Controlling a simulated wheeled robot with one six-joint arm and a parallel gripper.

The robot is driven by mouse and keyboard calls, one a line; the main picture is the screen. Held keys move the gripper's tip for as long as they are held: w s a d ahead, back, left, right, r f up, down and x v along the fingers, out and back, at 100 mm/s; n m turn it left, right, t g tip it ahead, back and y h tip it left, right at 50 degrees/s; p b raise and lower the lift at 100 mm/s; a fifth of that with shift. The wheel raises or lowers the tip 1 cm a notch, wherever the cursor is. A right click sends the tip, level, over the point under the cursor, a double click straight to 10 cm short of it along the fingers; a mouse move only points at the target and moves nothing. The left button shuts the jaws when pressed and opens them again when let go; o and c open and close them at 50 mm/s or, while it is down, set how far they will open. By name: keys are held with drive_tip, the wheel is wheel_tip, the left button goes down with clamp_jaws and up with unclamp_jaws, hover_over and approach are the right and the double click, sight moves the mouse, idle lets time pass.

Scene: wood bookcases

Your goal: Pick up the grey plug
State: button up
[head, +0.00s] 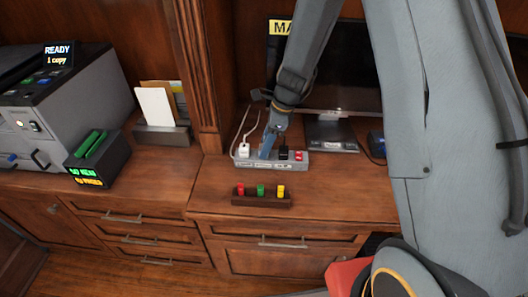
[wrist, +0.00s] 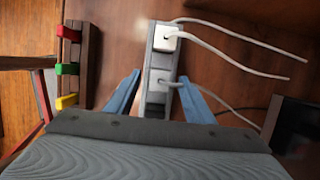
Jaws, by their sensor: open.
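The grey plug (wrist: 158,80) sits in the power strip (wrist: 147,62), with a grey cable leading off to the right. In the head view my arm covers it. My gripper (wrist: 160,76) is open, with one blue finger on each side of the strip at the grey plug; I cannot tell whether they touch it. In the head view my gripper (head: 266,150) points down at the power strip (head: 273,164), between a white plug (head: 243,150) and a black plug (head: 283,152). The white plug (wrist: 165,38) also shows in the wrist view.
A dark rack (head: 262,201) with red, green and yellow pegs lies in front of the strip. A monitor (head: 338,75) stands behind. A wooden post (head: 195,70), a card holder (head: 162,135) and a printer (head: 60,110) are left. The desktop around the rack is clear.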

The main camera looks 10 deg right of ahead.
drive_tip(key=shift+c, duration=0.3)
drive_tip(key=c, duration=1.1)
drive_tip(key=shift+o, duration=0.2)
